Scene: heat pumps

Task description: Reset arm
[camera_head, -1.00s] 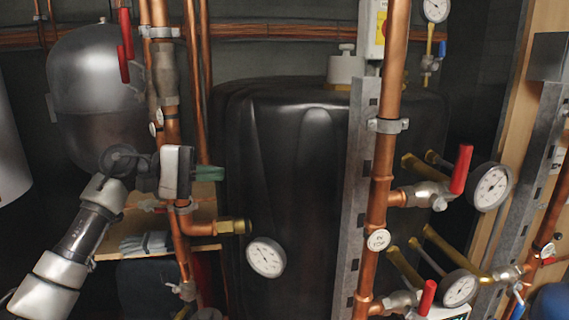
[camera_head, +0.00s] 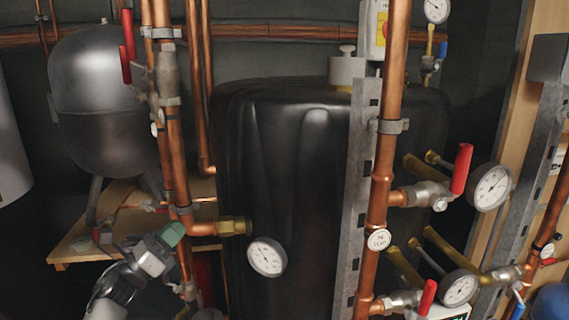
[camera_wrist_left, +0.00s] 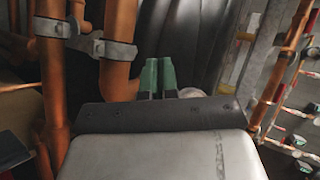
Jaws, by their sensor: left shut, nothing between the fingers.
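My left gripper (camera_head: 173,234) is low at the left in the head view, in front of the lower left copper pipes. Its green fingertips are together and hold nothing; they also show side by side in the left wrist view (camera_wrist_left: 158,76). In the wrist view a copper pipe bend (camera_wrist_left: 120,80) is just left of the fingertips, and a dark ribbed surface lies behind them. I cannot tell whether the gripper touches a pipe. My right gripper is not in view.
Vertical copper pipes (camera_head: 172,120) with red valve handles (camera_head: 127,33) stand by the gripper. A dial gauge (camera_head: 266,257) is to its right, before a black tank (camera_head: 290,180). A grey vessel (camera_head: 103,100) and wooden shelf (camera_head: 75,245) are behind left. A metal rail (camera_head: 360,200) stands further right.

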